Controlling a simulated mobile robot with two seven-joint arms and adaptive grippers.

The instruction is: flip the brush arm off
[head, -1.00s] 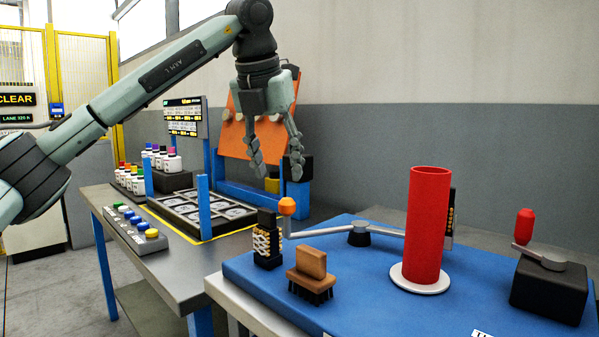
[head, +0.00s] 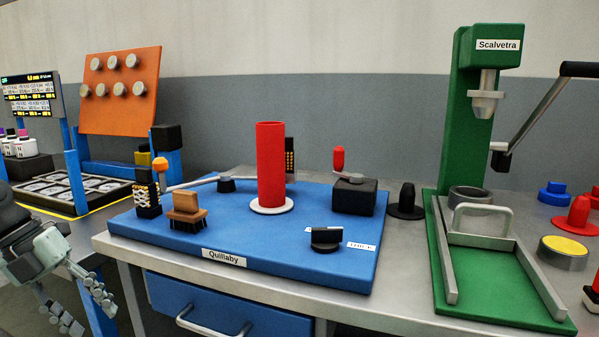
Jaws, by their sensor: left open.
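The brush arm (head: 202,182) is a thin grey lever on a dark pivot (head: 226,185) on the blue board. An orange knob (head: 160,166) tops its left end. Its right end runs behind the upright red cylinder (head: 271,165), where a dark dotted brush pad (head: 290,155) shows at the cylinder's right edge. Whether the pad touches the cylinder is hidden. My left gripper (head: 90,312) is open and empty at the lower left, beside the bench and well below and left of the orange knob. My right gripper is not in view.
A dark block with a pale pattern (head: 148,198) stands by the knob, and a wooden brush (head: 187,212) in front. The blue board (head: 250,238) also bears a black box (head: 354,197) with a red-knobbed lever. A green press (head: 468,120) stands at right. The board's middle front is clear.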

